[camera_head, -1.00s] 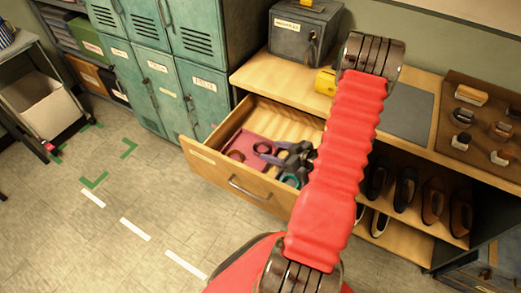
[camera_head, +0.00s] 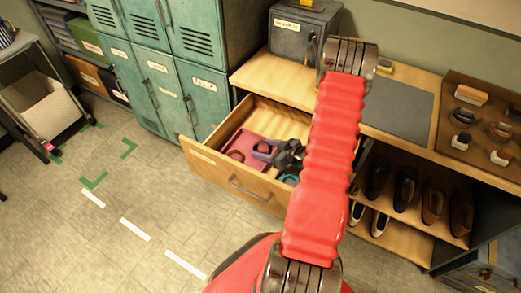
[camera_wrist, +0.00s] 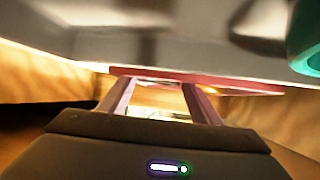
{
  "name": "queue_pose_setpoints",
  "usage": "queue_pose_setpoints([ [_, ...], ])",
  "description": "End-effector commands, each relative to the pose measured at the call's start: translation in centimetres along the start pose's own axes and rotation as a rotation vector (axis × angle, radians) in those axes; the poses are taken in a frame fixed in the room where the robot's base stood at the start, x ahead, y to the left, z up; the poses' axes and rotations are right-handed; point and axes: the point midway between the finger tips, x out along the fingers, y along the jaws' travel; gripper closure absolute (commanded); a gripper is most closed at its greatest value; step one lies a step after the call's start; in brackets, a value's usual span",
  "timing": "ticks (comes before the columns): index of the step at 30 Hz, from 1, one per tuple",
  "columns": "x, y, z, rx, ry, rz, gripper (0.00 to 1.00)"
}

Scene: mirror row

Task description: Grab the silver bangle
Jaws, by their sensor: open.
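An open wooden drawer (camera_head: 228,177) holds a pink mat (camera_head: 236,145) with several ring-shaped pieces. A dark red ring (camera_head: 236,155), a purple one (camera_head: 263,149) and a teal one (camera_head: 290,179) show there. My gripper (camera_head: 287,158) is low in the drawer, partly hidden behind my red arm. In the wrist view its two fingers (camera_wrist: 160,84) are apart, just below a reddish edge. A large blurred silver-grey surface (camera_wrist: 120,42) fills the top there, very close; I cannot tell if it is the silver bangle. A teal rounded piece (camera_wrist: 306,50) is at upper right.
The drawer's walls surround my gripper closely. Above is a wooden counter with a grey box (camera_head: 300,32) and a dark grey mat (camera_head: 400,108). Shoes (camera_head: 405,190) stand on shelves at right. Teal lockers (camera_head: 170,70) are at left; the floor before them is clear.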

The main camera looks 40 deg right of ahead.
Motion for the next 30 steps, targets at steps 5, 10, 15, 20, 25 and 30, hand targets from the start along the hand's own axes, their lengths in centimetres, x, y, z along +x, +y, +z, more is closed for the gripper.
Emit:
queue_pose_setpoints([
  [5,-0.03,0.04,-0.02,0.000,0.000,0.001,0.42],
  [10,-0.04,0.04,-0.03,0.000,0.000,0.001,0.44],
  [15,-0.04,0.03,-0.03,0.000,0.000,0.000,0.55],
  [20,-0.03,0.02,-0.02,0.000,0.000,0.000,0.67],
  [25,-0.03,0.01,-0.02,0.000,0.000,0.000,0.79],
  [30,-0.03,0.01,-0.02,0.000,0.000,0.000,0.79],
])
